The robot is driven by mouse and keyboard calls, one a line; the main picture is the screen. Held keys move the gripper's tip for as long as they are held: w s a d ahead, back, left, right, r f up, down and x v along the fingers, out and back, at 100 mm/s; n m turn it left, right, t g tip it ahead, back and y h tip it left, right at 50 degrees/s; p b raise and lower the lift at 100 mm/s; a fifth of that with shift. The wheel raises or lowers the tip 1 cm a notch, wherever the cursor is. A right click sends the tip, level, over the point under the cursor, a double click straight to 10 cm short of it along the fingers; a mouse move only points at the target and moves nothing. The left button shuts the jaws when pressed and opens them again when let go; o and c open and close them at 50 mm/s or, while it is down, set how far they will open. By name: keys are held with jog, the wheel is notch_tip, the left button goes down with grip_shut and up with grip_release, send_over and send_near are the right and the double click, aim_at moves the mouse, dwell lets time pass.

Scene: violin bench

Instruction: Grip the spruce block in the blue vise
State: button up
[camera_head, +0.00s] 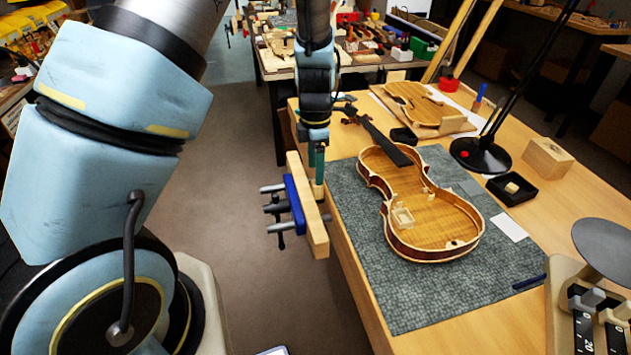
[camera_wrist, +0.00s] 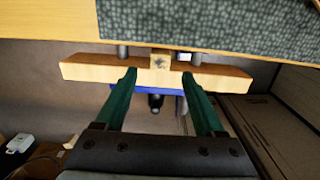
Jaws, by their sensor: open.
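The blue vise (camera_head: 296,204) is mounted at the bench's left edge, with a long wooden jaw (camera_head: 305,208) and grey handles. The jaw also shows in the wrist view (camera_wrist: 90,70), standing apart from the bench edge. The pale spruce block (camera_wrist: 160,61) sits in that gap, between two metal guide rods. In the head view the block (camera_head: 318,190) is partly hidden below the fingers. My gripper (camera_wrist: 158,76) is open, its green fingers pointing at the block, one tip to each side. No finger visibly touches it. In the head view my gripper (camera_head: 317,165) hangs over the vise.
A violin body (camera_head: 455,215) lies on a grey mat (camera_head: 400,305) right of the vise. A lamp (camera_head: 482,155), a black tray (camera_head: 512,190), a wooden box (camera_head: 546,157) and a scale (camera_head: 570,300) stand farther right. The floor left of the vise is clear.

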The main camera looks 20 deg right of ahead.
notch_tip(320, 180, up, 5)
jog(key=shift+r, duration=0.1)
dwell(0.5)
jog(key=s+a+r+m, duration=0.2)
jog(key=a+r+m, duration=0.2)
jog(key=a+m, duration=0.5)
jog(key=s+a+r+m+t, duration=0.1)
jog(key=a+r+m, duration=0.3)
jog(key=a, duration=1.6)
jog(key=s+m, duration=0.1)
jog(key=m, duration=0.3)
jog(key=shift+a+r+m+t, duration=0.15)
jog(key=shift+a+m+t, duration=0.15)
jog(key=shift+a+m, duration=0.1)
jog(key=shift+c, duration=0.2)
